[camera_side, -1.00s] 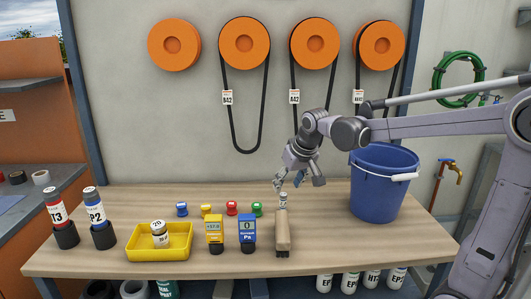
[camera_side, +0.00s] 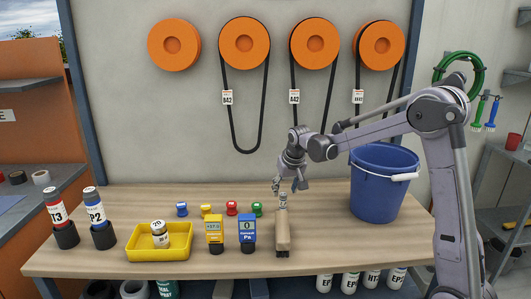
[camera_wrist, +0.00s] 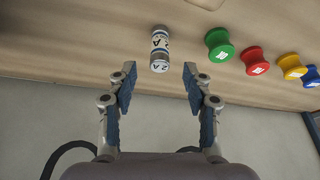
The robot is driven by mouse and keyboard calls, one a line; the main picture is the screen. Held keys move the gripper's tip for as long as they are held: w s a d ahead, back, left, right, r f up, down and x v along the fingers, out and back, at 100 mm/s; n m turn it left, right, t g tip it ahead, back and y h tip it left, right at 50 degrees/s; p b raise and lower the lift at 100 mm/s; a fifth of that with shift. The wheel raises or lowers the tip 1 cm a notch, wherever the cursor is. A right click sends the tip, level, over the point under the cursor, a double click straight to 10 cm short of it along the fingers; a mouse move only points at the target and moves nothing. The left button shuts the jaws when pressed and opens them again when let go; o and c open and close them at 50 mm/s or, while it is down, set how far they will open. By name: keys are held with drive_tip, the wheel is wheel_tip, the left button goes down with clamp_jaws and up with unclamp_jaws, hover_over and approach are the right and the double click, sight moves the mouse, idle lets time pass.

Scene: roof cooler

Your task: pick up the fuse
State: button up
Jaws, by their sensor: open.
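My gripper (camera_side: 289,186) is open and points down just above the fuse in the side view. It is empty in the wrist view (camera_wrist: 160,82). Another white-labelled cylinder (camera_side: 160,234) stands in the yellow tray (camera_side: 140,254) at the left; I cannot tell whether it is a fuse.
Small coloured knobs, including a green one (camera_side: 257,209), stand behind. A blue bucket (camera_side: 380,190) stands close at right. The bench's rear left is clear.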

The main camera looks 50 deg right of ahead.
sight(284, 194)
drive_tip(key=x, duration=0.4)
drive_tip(key=shift+w+d+f, duration=0.15)
drive_tip(key=shift+w+f, duration=0.05)
drive_tip(key=shift+f, duration=0.15)
clamp_jaws()
